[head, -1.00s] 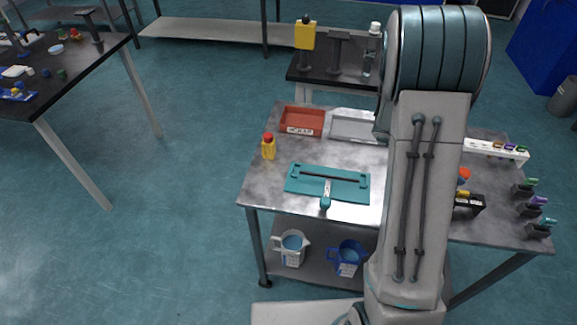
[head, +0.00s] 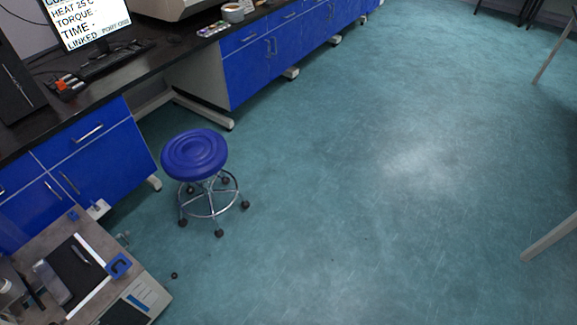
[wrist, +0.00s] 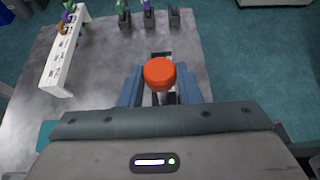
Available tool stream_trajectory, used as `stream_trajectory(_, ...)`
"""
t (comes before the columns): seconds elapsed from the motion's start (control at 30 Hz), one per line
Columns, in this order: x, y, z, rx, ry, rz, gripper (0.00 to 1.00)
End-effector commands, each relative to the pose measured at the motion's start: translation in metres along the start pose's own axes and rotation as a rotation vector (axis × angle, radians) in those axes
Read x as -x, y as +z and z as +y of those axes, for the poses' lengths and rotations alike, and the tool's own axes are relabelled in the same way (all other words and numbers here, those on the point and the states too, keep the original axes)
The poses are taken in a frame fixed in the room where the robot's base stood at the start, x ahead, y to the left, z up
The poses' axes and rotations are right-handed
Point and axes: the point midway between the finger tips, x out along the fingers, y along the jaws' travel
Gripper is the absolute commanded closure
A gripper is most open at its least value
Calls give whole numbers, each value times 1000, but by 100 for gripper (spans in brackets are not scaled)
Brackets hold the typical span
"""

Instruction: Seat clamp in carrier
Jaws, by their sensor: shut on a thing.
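In the wrist view, my gripper (wrist: 160,94) has its two blue fingers closed on a piece with a round orange knob (wrist: 159,72). A short pale stem shows under the knob; the rest of the piece is hidden between the fingers. I take it for the clamp, though its shape is mostly hidden. A small dark object (wrist: 161,55) shows just behind the knob; I cannot tell whether it is part of the clamp or a holder. I cannot make out the carrier for sure in either current view. My gripper is out of the head view.
Below my gripper is a grey metal tabletop (wrist: 95,55) with a white rack (wrist: 65,50) and several small dark holders (wrist: 149,19). The head view shows a blue stool (head: 194,155), blue cabinets (head: 97,145), a monitor (head: 85,22) and open floor at right.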

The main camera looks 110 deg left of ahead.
Motion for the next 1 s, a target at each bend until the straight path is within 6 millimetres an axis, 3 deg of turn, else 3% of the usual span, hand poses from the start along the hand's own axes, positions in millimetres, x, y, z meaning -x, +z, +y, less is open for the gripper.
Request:
stream_trajectory(0.63, 26, 48, 0, -3, 1, -1, 92)
stream_trajectory(1.0, 27, 51, 0, -1, 0, -1, 92)
